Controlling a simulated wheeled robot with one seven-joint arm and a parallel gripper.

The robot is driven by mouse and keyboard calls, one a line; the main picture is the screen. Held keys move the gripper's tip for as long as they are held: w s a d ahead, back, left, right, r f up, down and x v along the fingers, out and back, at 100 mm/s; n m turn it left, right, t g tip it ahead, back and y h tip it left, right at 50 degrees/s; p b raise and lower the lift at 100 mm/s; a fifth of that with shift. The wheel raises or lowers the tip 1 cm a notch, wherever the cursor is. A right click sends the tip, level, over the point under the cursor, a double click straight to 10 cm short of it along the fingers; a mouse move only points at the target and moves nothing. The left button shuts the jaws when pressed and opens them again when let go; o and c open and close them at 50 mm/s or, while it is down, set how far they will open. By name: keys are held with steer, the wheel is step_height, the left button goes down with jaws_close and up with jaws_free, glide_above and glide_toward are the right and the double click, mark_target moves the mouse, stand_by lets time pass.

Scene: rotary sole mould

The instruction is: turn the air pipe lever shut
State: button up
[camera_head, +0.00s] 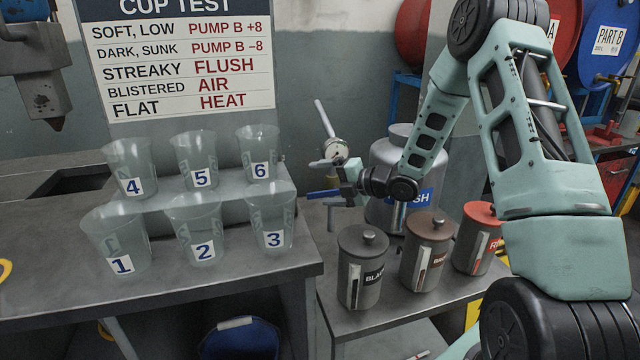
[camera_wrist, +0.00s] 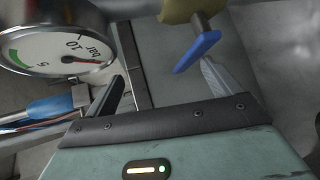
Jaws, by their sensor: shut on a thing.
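In the wrist view the air pipe lever (camera_wrist: 197,52) is a flat blue handle under a brass-coloured valve body (camera_wrist: 192,10). It sits slanted between my two fingers, close to the right fingertip. In the head view my gripper (camera_head: 346,172) is at the pipework in front of the grey flush tank (camera_head: 392,157). My wrist and fingers hide most of the valve there. I cannot tell whether the lever lies along or across its pipe.
A round pressure gauge (camera_wrist: 58,38) is close beside my left finger. A blue tube (camera_wrist: 50,107) with a metal collar runs at the left. Lidded black (camera_head: 363,268), brown (camera_head: 426,250) and red (camera_head: 477,238) pots stand below my arm. Numbered cups (camera_head: 203,228) stand left.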

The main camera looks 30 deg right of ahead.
steer(key=shift+s+d+r, duration=0.45)
steer(key=shift+s+d, duration=0.3)
steer(key=c, duration=0.7)
steer(key=s+d+b, duration=0.1)
steer(key=s+d, duration=0.3)
steer(key=s, duration=0.4)
steer(key=shift+s+f, duration=0.3)
steer(key=shift+f, duration=0.05)
steer(key=shift+d+f+b, duration=0.1)
steer(key=shift+b, duration=0.45)
